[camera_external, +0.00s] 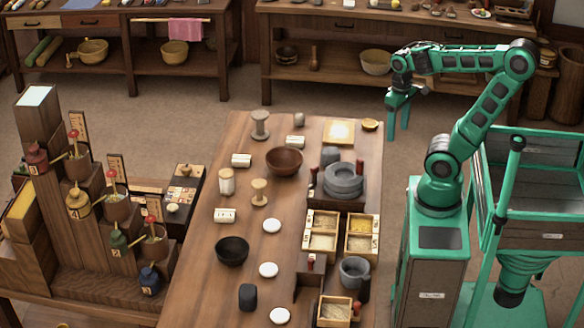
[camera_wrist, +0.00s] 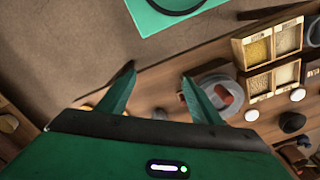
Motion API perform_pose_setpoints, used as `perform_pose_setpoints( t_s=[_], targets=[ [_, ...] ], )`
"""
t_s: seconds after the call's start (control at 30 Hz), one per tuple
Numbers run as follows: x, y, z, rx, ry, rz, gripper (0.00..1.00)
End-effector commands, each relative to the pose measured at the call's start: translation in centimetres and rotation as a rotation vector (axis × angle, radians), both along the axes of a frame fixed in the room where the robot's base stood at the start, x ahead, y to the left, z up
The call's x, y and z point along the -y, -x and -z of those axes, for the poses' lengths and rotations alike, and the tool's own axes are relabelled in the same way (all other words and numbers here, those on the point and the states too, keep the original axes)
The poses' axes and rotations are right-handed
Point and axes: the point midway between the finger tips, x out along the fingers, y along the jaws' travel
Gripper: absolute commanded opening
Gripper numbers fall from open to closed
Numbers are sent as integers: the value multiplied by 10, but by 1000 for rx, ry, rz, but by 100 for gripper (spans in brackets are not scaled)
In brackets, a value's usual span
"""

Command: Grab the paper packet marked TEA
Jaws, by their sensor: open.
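Several small white packets with dark marks lie on the long wooden table in the external view. One packet (camera_external: 295,141) is near the far end, another (camera_external: 241,160) is at the left edge, and a third (camera_external: 225,215) lies closer along that edge. Their marks are too small to read, so I cannot tell which says TEA. My gripper (camera_external: 397,118) hangs in the air, fingers down, beyond the table's right edge and apart from all packets. It is open and empty. In the wrist view the gripper's fingers (camera_wrist: 158,72) are spread, with no recognisable packet between them.
The table (camera_external: 195,285) also holds a stone quern (camera_external: 344,178), divided grain trays (camera_external: 322,220), a brown bowl (camera_external: 284,161), a black bowl (camera_external: 232,250), spools and white discs. A stepped stand with small pots (camera_external: 60,262) is at left. The quern also shows in the wrist view (camera_wrist: 229,100).

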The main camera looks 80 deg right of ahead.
Motion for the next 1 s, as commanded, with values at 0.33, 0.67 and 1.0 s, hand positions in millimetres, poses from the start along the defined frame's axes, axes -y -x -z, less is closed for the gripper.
perform_pose_setpoints(
  t_s=[0.33, 0.67, 1.0],
  targets=[
    [7, -27, -26, 37, 51, -22, 59],
    [17, -103, -22, 158, 180, -95, 59],
    [-17, -270, -16, 471, 353, -289, 59]
  ],
)
